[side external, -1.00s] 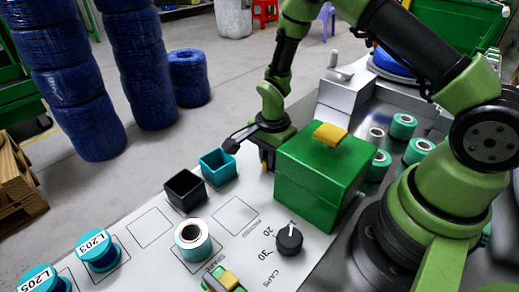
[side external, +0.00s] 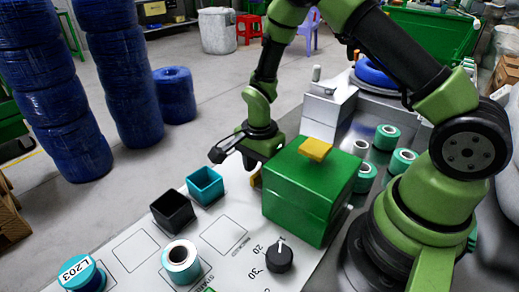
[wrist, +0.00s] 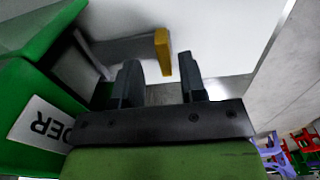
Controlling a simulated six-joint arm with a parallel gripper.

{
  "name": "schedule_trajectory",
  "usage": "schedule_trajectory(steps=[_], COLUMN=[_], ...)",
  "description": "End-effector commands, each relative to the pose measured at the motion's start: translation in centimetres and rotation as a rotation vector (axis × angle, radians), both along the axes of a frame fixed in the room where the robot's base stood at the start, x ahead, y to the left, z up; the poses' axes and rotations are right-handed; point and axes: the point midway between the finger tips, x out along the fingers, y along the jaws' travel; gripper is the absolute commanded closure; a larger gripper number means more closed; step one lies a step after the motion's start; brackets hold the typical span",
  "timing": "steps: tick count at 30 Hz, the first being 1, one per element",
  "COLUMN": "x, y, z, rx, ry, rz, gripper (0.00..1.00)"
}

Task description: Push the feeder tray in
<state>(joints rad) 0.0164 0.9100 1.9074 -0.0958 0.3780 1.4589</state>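The feeder is a green box (side external: 310,190) with a yellow handle (side external: 316,149) on its lid. Its side with a partly visible label ending in "DER" (wrist: 42,128) is at left in the wrist view. A small upright yellow piece (wrist: 162,52), perhaps the tray's handle, stands beyond my fingertips; it shows beside the box in the side view (side external: 256,179). The tray itself I cannot clearly make out. My gripper (wrist: 161,80) is open, its two dark fingers apart with nothing between them. In the side view my gripper (side external: 250,162) is at the box's far left corner.
A black bin (side external: 173,211) and a teal bin (side external: 205,186) stand left of the box on the white panel (side external: 138,249). A spool (side external: 181,262) and black dial (side external: 279,256) are in front. More spools stand behind the box at right.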

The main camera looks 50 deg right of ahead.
Motion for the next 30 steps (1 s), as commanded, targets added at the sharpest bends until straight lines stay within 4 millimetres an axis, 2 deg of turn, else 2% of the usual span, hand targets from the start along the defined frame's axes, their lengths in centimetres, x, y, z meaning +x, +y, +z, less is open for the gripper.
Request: schedule_trajectory(steps=[3, 10, 15, 25, 28, 30], x=[0.1, 0.1, 0.0, 0.0, -0.2, -0.4], y=[0.0, 0.0, 0.0, 0.0, 0.1, 0.2], z=[2.6, 6.4, 7.5, 7.7, 9.1, 10.9], rx=[0.0, 0.0, 0.0, 0.001, 0.004, 0.007], ry=[-0.006, -0.004, 0.001, -0.001, -0.026, -0.062], rz=[-0.001, 0.0, -0.001, 0.003, 0.041, 0.098], gripper=[0.62, 0.62, 0.62, 0.62, 0.62, 0.62])
